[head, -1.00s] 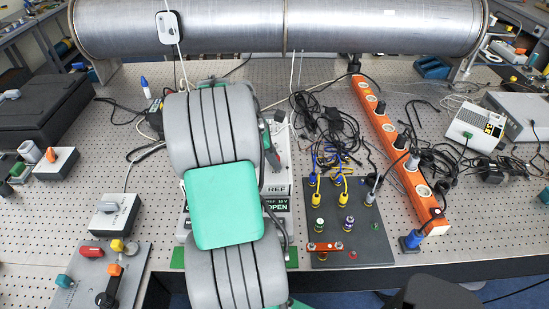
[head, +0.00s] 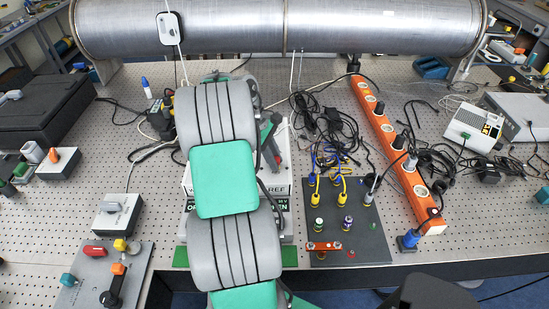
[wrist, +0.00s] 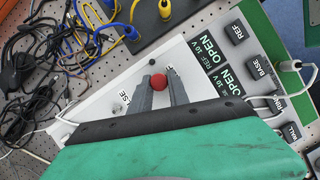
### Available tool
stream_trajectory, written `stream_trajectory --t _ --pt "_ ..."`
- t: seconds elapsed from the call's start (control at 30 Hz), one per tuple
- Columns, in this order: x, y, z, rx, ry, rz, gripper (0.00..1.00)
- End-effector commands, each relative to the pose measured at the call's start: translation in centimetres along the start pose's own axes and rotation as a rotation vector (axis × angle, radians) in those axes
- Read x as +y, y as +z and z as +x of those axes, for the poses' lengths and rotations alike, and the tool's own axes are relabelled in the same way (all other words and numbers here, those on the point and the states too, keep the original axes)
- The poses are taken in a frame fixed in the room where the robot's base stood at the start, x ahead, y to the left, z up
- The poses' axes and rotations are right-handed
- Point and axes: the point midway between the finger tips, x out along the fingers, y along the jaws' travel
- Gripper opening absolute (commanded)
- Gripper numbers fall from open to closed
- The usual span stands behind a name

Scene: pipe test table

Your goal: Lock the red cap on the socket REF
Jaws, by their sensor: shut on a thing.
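The red cap (wrist: 158,81) is between the fingertips of my gripper (wrist: 158,88) in the wrist view. My gripper is shut on it, above the white face of a box (wrist: 190,60). The box carries two dark displays reading OPEN and dark labels, among them REF (wrist: 237,32) and BASE. I cannot tell which opening is the socket REF, or whether the cap touches one. In the head view my arm covers most of the box (head: 283,188), and the cap cannot be made out.
A dark panel (head: 375,225) with yellow and blue plugs stands right of the box. An orange power strip (head: 380,105) and tangled black cables lie beyond it. A grey switch panel (head: 75,270) is at the left. A large metal pipe (head: 240,28) crosses the back.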

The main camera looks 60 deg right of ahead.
Motion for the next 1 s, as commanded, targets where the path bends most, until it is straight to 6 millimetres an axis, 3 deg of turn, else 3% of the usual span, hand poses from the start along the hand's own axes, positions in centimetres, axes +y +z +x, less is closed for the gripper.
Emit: stream_trajectory --t 0.17,0.4,0.67,0.77,0.8,1.0 --pt "0.00 -0.05 0.20 -0.001 -0.009 0.015 0.00" --pt "0.25 -0.05 0.30 -0.002 -0.166 0.393 0.00" --pt "0.17 -0.07 0.29 -0.003 -0.177 0.419 0.00" --pt "0.35 0.02 0.47 -0.003 -0.242 0.572 0.00" --pt "0.24 -0.04 0.27 -0.002 -0.234 0.557 0.25" --pt "0.24 -0.02 0.22 -0.001 -0.231 0.552 0.41"
